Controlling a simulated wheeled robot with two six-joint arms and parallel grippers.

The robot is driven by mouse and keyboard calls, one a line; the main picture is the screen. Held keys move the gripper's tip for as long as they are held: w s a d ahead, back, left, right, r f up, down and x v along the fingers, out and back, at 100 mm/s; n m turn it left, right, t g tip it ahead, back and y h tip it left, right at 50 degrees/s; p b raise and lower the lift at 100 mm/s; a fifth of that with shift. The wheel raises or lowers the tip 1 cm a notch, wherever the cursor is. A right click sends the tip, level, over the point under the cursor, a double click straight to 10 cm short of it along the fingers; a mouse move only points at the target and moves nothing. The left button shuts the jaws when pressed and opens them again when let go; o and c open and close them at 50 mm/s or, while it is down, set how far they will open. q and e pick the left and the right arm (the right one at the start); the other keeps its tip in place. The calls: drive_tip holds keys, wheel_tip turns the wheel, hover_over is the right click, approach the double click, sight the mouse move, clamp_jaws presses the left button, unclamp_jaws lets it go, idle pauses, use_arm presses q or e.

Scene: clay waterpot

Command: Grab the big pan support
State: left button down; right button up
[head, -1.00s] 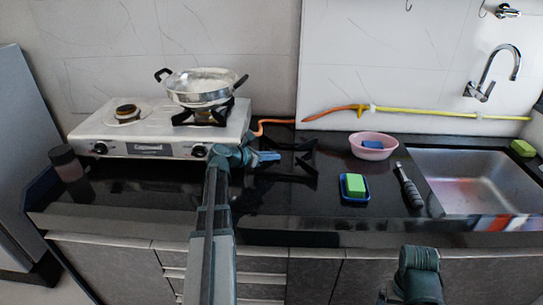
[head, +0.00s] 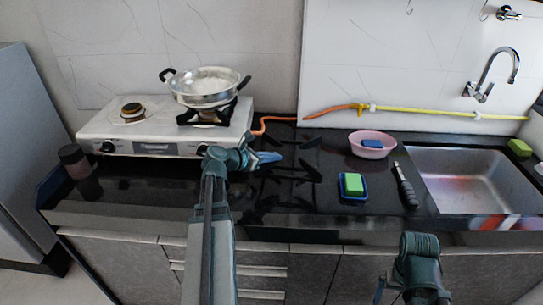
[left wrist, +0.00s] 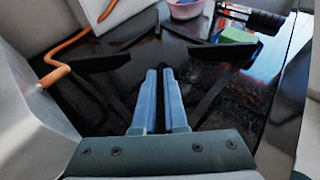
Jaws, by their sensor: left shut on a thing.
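The big pan support (head: 308,168) is a black metal frame with several arms, lying over the black countertop right of the stove. My left gripper (head: 270,157) reaches it from the left in the head view. In the left wrist view, the blue fingers of my left gripper (left wrist: 158,92) are close together at the middle of the big pan support (left wrist: 105,62), whose arms spread to both sides. The gripper is shut on it; the exact contact is hard to see against the dark counter. My right gripper is not clearly in view; only part of my right arm shows at the bottom.
The white stove (head: 160,135) with a silver pan (head: 205,88) stands to the left. A pink bowl (head: 372,150), a blue tray with a green sponge (head: 354,183), a dark-handled tool (head: 405,187) and the sink (head: 465,180) are to the right. An orange hose (head: 275,120) runs behind.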

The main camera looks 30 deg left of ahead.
use_arm(q)
wheel_tip(320, 180, up, 9)
drive_tip(key=p, duration=0.7)
drive_tip(key=shift+f, duration=0.15)
